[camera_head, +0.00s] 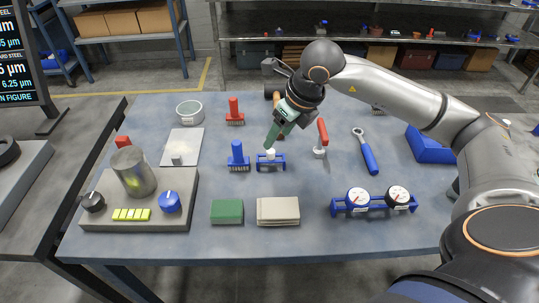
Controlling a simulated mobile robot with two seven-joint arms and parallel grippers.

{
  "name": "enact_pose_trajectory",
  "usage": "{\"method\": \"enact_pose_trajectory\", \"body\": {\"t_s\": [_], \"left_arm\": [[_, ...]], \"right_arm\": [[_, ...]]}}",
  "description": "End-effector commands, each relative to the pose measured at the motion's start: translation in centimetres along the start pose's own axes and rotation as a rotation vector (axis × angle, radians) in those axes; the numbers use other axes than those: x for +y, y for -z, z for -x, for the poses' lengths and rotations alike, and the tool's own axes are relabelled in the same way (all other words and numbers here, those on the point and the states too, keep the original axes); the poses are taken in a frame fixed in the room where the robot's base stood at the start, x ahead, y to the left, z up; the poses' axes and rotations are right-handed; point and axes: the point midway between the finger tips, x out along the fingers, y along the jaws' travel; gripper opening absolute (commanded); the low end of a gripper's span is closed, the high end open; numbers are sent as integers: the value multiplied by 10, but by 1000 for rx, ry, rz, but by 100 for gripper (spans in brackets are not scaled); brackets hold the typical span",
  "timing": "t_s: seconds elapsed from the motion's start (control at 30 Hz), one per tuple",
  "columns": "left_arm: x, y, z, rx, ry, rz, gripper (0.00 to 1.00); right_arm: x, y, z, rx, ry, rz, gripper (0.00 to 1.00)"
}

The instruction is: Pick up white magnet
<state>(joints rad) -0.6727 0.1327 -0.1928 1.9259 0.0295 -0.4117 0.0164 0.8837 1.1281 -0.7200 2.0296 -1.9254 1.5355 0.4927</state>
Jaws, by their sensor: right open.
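A small white rounded piece (270,154), which looks like the white magnet, sits in a low blue stand (271,166) near the middle of the table. My right gripper (272,142) comes down from the upper right with its green fingers just above and beside the white piece. It is open, with nothing seen between the fingers. The fingers overlap from this angle, so I cannot tell whether they touch the piece. My left gripper is not in view.
Blue brush (238,158) and red-handled tool (322,138) flank the stand closely. Green block (227,211), beige block (278,211) and gauges in a blue rack (374,203) lie in front. A grey panel with knobs (141,219) is at left.

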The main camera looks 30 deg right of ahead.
Motion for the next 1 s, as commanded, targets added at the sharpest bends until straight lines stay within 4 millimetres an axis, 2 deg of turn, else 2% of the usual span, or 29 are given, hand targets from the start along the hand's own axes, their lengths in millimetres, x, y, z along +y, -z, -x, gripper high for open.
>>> {"method": "enact_pose_trajectory", "body": {"t_s": [0.27, 0.5, 0.8, 0.83, 1.0], "left_arm": [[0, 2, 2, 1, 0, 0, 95], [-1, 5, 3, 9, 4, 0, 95], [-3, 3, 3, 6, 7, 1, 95], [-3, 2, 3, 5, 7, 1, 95], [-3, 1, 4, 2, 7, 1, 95]], "right_arm": [[0, 2, -24, 3, -2, -1, 62], [-1, 4, -59, 2, -3, -1, 62], [-2, 4, -65, -1, -2, -1, 62], [-2, 4, -65, -1, -2, -1, 60], [-2, 4, -65, -1, -2, -1, 41]]}}
